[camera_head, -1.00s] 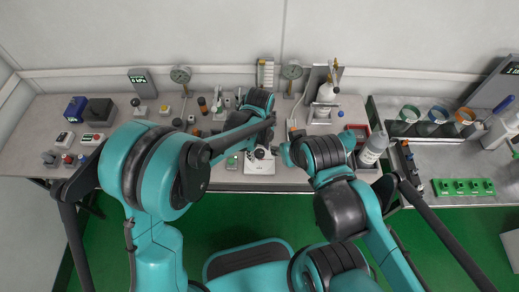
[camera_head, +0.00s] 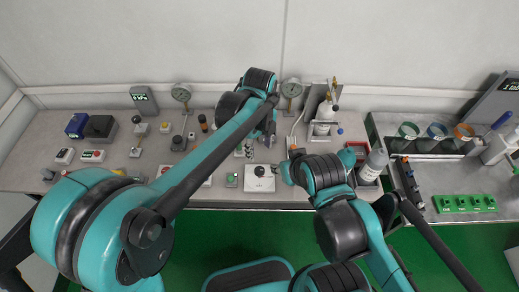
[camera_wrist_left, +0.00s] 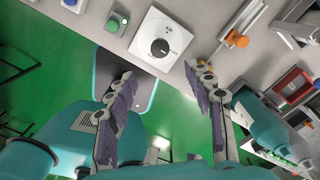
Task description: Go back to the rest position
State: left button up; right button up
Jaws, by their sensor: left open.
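My left gripper (camera_head: 269,132) hangs over the middle of the bench, partly hidden by its own arm. In the left wrist view its two fingers (camera_wrist_left: 162,72) are spread wide with nothing between them. A white box with a black dial (camera_wrist_left: 160,47) lies beyond the fingertips, apart from them. That dial box also shows near the bench's front edge in the head view (camera_head: 259,184). My right arm is folded at the right of centre, and I cannot make out its gripper.
A side table holds coloured rings (camera_head: 437,130) and a green block (camera_head: 463,203). Green floor lies in front.

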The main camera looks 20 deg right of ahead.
dwell(0.3)
pick_arm(q)
jog(key=s+a+r+n+t, duration=0.1)
jog(key=s+a+n+t, duration=0.1)
jog(key=a+n, duration=0.8)
jog(key=s+a+r+n+t, duration=0.1)
jog(key=s+a+n, duration=0.4)
jog(key=a+n, duration=0.5)
jog(key=s+a+r+n+t, duration=0.1)
jog(key=s+a+n+t, duration=0.2)
jog(key=a+n, duration=0.7)
jog(key=shift+s+a+r+t, duration=0.15)
jog(key=shift+a+r+t, duration=0.3)
jog(key=shift+t, duration=0.15)
